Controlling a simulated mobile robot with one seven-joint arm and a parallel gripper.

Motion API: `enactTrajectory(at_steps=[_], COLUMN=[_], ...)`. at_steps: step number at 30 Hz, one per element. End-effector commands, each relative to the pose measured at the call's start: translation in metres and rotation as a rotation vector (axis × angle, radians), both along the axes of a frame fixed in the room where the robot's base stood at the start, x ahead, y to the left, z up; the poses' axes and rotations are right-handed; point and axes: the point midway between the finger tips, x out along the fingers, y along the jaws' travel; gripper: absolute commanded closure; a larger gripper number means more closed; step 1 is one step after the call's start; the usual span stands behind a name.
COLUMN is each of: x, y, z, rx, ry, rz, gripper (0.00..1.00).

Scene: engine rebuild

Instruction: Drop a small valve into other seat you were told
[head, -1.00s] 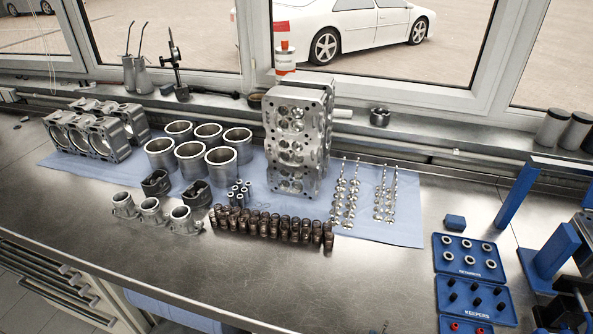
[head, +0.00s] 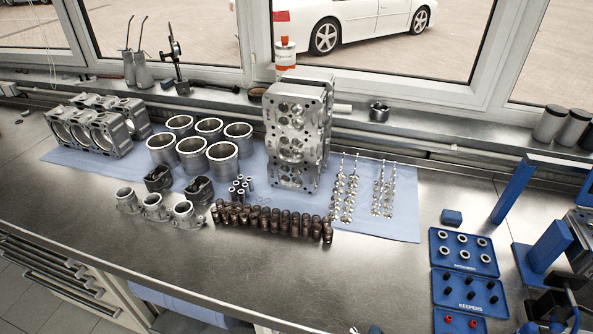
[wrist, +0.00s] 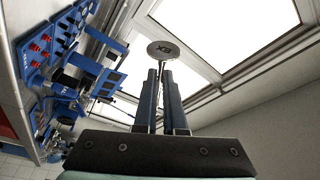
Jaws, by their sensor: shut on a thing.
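In the wrist view my gripper (wrist: 160,75) is shut on a valve. Its round flat head (wrist: 162,49), marked EX, shows beyond the fingertips, and its thin stem runs back between the fingers. The cylinder head (head: 298,125) stands on end on the blue cloth in the head view, with round openings facing me. Other valves (head: 345,190) lie in rows to its right, with a second group (head: 384,190) beside them.
Blue trays (head: 463,253) with rings and keepers lie at the right, near a blue stand (head: 548,245). The bench front (head: 260,275) is clear.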

Motion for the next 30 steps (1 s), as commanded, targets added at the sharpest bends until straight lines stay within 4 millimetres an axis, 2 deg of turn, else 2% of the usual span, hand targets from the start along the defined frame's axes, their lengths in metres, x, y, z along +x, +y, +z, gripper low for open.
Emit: enactTrajectory(at_steps=[5, 18, 21, 26, 30], x=[-0.0001, -0.0002, 0.0000, 0.0000, -0.0004], y=[0.0000, -0.0007, -0.0004, -0.0005, -0.0012], z=[0.0031, 0.0060, 0.0033, 0.0022, 0.0069], rx=[0.122, 0.902, 1.015, 1.102, 1.337], ry=[-0.035, -0.260, -0.293, -0.318, -0.387], rz=[-0.001, -0.002, -0.001, -0.001, -0.002], gripper=[1.00, 1.00, 1.00, 1.00, 1.00])
